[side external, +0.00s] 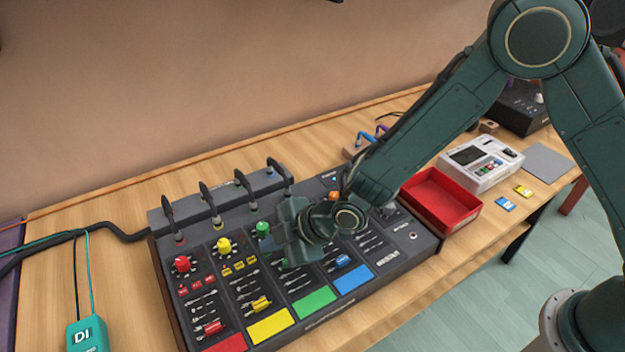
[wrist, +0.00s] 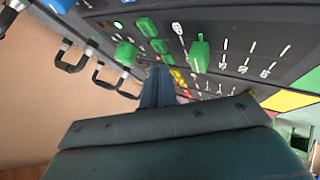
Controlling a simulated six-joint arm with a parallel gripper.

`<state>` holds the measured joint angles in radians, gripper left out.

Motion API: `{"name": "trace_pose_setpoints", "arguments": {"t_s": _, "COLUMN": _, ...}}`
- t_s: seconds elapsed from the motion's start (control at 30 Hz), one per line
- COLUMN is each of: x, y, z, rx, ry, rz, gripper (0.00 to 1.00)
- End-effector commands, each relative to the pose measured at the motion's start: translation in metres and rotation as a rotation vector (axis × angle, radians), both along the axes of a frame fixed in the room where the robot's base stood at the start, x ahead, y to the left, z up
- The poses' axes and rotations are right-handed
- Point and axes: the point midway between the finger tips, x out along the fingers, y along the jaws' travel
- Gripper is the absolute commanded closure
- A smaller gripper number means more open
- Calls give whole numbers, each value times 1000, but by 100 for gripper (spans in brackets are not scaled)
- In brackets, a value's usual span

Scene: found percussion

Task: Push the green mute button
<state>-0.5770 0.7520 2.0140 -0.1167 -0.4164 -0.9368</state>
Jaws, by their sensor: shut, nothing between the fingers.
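The dark mixer (side external: 395,255) has red, yellow, green and blue channels. In the wrist view, small green buttons (wrist: 146,26) sit in a row between a green knob (wrist: 125,53) and a green fader cap (wrist: 200,55). I cannot read which one is mute. My gripper (wrist: 158,72) is shut and empty, its tips at the near end of this row; contact cannot be told. In the side view, my gripper (side external: 290,245) is over the green channel and hides its buttons. The green knob (side external: 263,229) shows just left of it.
Upright dark loops (side external: 208,204) stand along the mixer's back edge, close to the knobs. A red tray (side external: 440,202) and a white device (side external: 481,162) lie to the right. A teal DI box (side external: 87,335) with cables is at the left. The wall is behind.

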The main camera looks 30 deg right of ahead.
Motion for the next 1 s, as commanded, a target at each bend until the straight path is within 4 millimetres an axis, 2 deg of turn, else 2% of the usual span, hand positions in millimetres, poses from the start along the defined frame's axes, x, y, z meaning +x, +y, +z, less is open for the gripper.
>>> {"name": "trace_pose_setpoints", "arguments": {"t_s": 0.5, "x": 0, "y": 0, "z": -3, "rx": 0, "ry": 0, "rz": 0, "gripper": 100}}
{"name": "trace_pose_setpoints", "arguments": {"t_s": 1.0, "x": 0, "y": 0, "z": 9, "rx": -1, "ry": 0, "rz": -1, "gripper": 100}}
